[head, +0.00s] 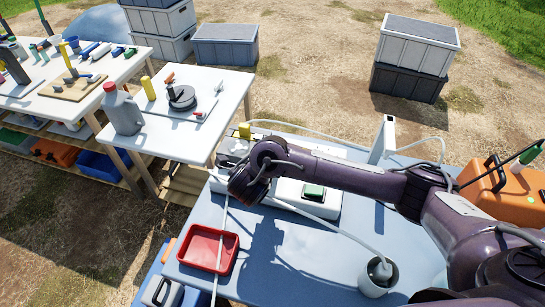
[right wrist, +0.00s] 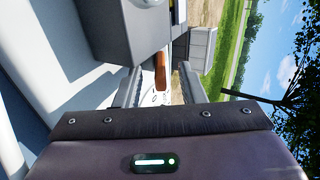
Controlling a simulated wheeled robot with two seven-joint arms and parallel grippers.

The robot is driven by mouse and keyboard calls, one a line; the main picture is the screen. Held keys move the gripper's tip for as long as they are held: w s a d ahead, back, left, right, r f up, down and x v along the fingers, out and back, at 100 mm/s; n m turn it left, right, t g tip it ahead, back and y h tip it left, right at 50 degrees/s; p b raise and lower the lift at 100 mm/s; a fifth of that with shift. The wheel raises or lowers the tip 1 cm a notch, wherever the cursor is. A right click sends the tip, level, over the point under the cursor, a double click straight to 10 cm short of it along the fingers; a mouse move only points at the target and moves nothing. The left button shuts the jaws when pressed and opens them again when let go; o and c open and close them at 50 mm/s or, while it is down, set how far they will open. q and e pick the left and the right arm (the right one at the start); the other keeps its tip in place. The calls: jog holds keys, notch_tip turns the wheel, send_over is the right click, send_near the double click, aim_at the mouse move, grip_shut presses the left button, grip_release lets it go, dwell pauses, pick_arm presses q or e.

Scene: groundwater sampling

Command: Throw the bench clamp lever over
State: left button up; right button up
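My right arm reaches left across the blue bench in the head view, and its dark wrist end (head: 248,185) is over the bench's far left part. The fingertips are hidden there. In the right wrist view my right gripper (right wrist: 160,88) is open, its two fingers apart. An orange-brown handle (right wrist: 160,72), perhaps the clamp lever, shows between the fingers; I cannot tell its distance or whether a finger touches it. A grey block (right wrist: 125,35) is beside the fingers. The clamp body is not clearly identifiable in the head view. My left gripper is not in view.
On the blue bench (head: 300,255) are a red tray (head: 233,235), a grey cup (head: 379,277) and a white upright post (head: 389,135). An orange case (head: 505,200) is at right. A white table (head: 205,135) with a jug (head: 122,110) stands beyond.

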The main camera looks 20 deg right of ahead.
jog(key=shift+c, duration=0.2)
grip_shut()
jog(key=c, duration=0.7)
grip_release()
jog(key=r+p, duration=0.1)
jog(key=w+d+r+g+p, duration=0.1)
jog(key=p, duration=0.1)
jog(key=w+r+y+p, duration=0.1)
jog(key=p, duration=0.1)
jog(key=shift+d+r+g, duration=0.1)
jog(key=shift+d+g, duration=0.05)
jog(key=shift+g, duration=0.15)
jog(key=shift+w+p, duration=0.1)
jog(key=shift+p, duration=0.25)
jog(key=shift+o, duration=0.3)
jog(key=shift+d, duration=0.1)
